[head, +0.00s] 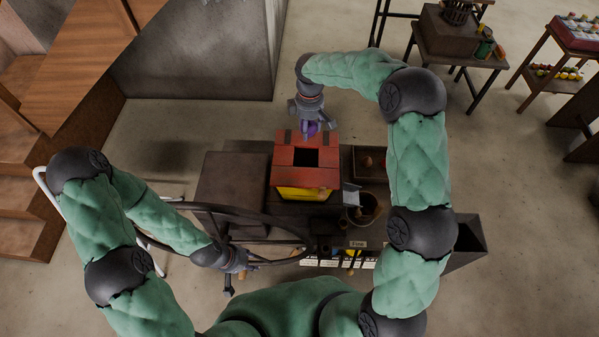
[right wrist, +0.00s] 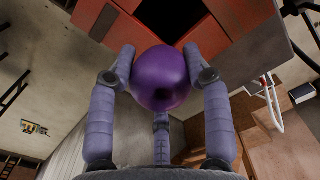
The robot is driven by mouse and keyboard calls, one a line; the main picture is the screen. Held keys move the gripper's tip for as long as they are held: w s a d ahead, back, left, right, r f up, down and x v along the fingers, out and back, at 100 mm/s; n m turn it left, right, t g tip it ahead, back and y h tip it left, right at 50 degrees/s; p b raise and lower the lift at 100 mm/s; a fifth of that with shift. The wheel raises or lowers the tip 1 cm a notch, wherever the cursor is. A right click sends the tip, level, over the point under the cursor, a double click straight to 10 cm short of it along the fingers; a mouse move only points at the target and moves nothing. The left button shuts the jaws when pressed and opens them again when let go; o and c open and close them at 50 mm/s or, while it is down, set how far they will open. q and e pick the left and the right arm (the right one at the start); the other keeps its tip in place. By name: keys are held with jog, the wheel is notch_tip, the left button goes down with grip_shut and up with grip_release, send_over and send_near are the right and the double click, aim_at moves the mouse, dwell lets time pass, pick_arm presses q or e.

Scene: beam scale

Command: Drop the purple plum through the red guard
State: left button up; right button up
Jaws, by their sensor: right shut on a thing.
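The purple plum (right wrist: 161,79) is held between the fingers of my right gripper (right wrist: 163,75), which is shut on it. In the head view the plum (head: 311,128) shows only in part beneath my right gripper (head: 309,125), at the far edge of the red guard. The red guard (head: 284,154) is a box-like red cover with a dark square opening in its top. In the right wrist view the guard (right wrist: 108,22) and its dark opening lie beyond the plum, at the top. My left gripper (head: 232,283) is low at the left of the bench; its fingers are too small to judge.
A yellow part (head: 304,194) sits under the guard's near side. A dark beam wheel (head: 296,229) curves across the near left. A wooden tray (head: 390,163) and a round pot (head: 364,207) stand right of the guard. Open floor (head: 165,120) lies beyond the bench at left.

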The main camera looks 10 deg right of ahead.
jog(key=shift+s+f, duration=0.25)
jog(key=shift+f+b, duration=0.35)
jog(key=shift+b, duration=0.1)
notch_tip(320, 180, down, 5)
jog(key=shift+w+r+b, duration=0.1)
jog(key=shift+r+b, duration=0.1)
jog(key=shift+b, duration=1.05)
jog(key=o, duration=1.3)
jog(key=shift+r, duration=0.1)
notch_tip(320, 180, up, 12)
jog(key=shift+f, duration=0.1)
